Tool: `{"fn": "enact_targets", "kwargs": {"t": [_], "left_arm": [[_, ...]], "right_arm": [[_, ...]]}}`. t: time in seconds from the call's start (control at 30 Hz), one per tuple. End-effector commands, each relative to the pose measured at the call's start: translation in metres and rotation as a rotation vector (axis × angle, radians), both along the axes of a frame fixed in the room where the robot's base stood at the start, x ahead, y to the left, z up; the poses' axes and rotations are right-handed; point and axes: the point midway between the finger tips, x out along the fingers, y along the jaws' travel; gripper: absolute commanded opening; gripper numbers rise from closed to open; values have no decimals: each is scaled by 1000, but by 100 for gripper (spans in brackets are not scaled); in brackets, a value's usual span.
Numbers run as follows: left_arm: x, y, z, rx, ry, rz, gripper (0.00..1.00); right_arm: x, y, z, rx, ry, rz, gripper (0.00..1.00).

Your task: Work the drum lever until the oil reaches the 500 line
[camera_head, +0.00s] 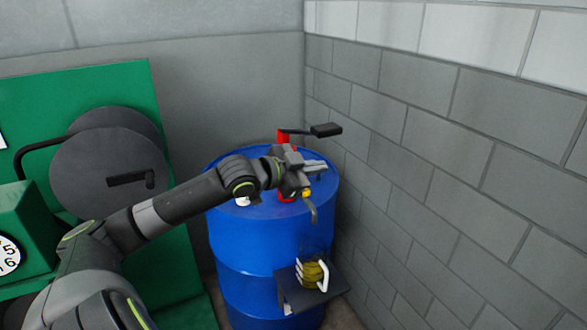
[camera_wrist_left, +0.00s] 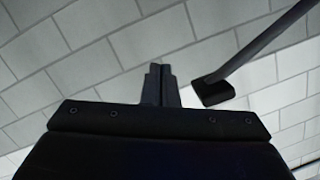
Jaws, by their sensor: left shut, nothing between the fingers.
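The blue drum (camera_head: 262,245) stands in the corner with a red pump (camera_head: 283,137) on its top. The pump's lever runs right to a black grip (camera_head: 326,130). My left gripper (camera_head: 318,167) is over the drum top, shut and empty, just below the lever grip and apart from it. In the left wrist view its closed fingertips (camera_wrist_left: 160,72) point at the wall, and the lever grip (camera_wrist_left: 213,90) shows to their right. A grey spout (camera_head: 312,210) hangs above a jug (camera_head: 312,274) with yellowish oil and a white handle. The 500 line is too small to read.
The jug stands on a dark shelf (camera_head: 293,296) at the drum's front. A block wall (camera_head: 430,180) is close on the right. A green machine (camera_head: 85,95) with grey discs and a dial fills the left.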

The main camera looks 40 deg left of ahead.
Motion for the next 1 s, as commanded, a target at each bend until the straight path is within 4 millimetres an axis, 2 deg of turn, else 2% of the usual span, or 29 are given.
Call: {"fn": "enact_targets", "kwargs": {"t": [0.13, 0.4, 0.5, 0.7, 1.0], "left_arm": [[-15, 2, 3, 8, 4, -8, 0], [-38, 8, 11, 9, 5, -10, 0], [-42, 11, 16, 1, 0, 0, 0], [-52, 14, 18, 0, -3, 1, 0], [-59, 15, 16, -1, -2, -5, 0]], "right_arm": [[5, 3, -1, 4, -6, 0, 36], [6, 9, 10, 11, -8, -2, 36], [5, 9, 24, 11, -8, -2, 36], [5, 9, 40, 11, -7, -2, 36], [3, 7, 49, 8, -5, -2, 36]]}}
